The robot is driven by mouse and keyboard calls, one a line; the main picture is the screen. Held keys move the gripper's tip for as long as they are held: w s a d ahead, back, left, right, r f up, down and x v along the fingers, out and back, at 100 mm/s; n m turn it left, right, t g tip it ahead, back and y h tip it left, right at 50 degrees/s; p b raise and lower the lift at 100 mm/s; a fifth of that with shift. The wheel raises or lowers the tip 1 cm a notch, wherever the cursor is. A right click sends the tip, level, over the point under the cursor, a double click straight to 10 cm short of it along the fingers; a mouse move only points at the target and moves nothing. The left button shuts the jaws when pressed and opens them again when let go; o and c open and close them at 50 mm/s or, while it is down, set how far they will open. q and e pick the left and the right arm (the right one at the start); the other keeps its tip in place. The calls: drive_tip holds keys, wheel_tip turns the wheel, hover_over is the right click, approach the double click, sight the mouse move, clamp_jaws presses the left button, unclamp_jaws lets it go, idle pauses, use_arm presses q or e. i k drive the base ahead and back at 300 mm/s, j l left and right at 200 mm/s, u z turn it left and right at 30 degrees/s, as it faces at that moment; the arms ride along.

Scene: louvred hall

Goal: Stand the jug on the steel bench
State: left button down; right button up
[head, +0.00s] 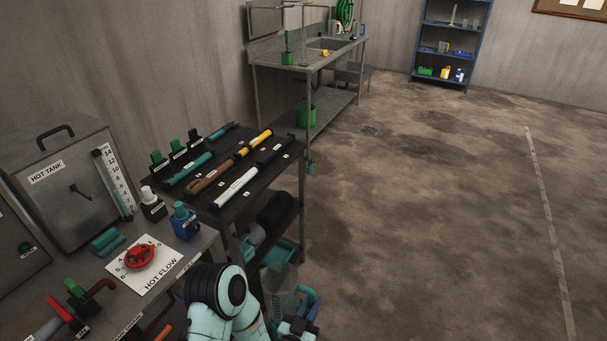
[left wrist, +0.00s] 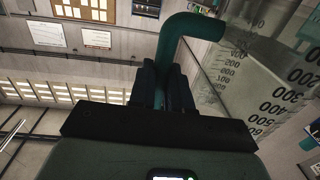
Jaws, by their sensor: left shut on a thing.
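The clear measuring jug (head: 279,284) is at the bottom of the head view. In the left wrist view the jug (left wrist: 262,88) shows black volume marks, and its teal handle (left wrist: 183,28) curves over from the fingers. My left gripper (head: 299,324), also seen in the left wrist view (left wrist: 164,88), is shut on this handle. The jug is beside the dark tool rack, over the floor side. A steel bench (head: 300,53) with a sink stands at the back. A nearer grey metal bench (head: 92,275) carries the hot tank. My right gripper is out of view.
A blue shelf (head: 450,45) stands far back. Open floor (head: 430,210) lies to the right.

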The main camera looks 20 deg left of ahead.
sight(63, 279)
drive_tip(key=i+u, duration=0.15)
drive_tip(key=u, duration=0.35)
drive_tip(key=i+l+u, duration=0.1)
drive_tip(key=u, duration=0.4)
drive_tip(key=i+l+u, duration=0.1)
drive_tip(key=u, duration=0.35)
drive_tip(key=i+l+u, duration=0.1)
drive_tip(key=u, duration=0.4)
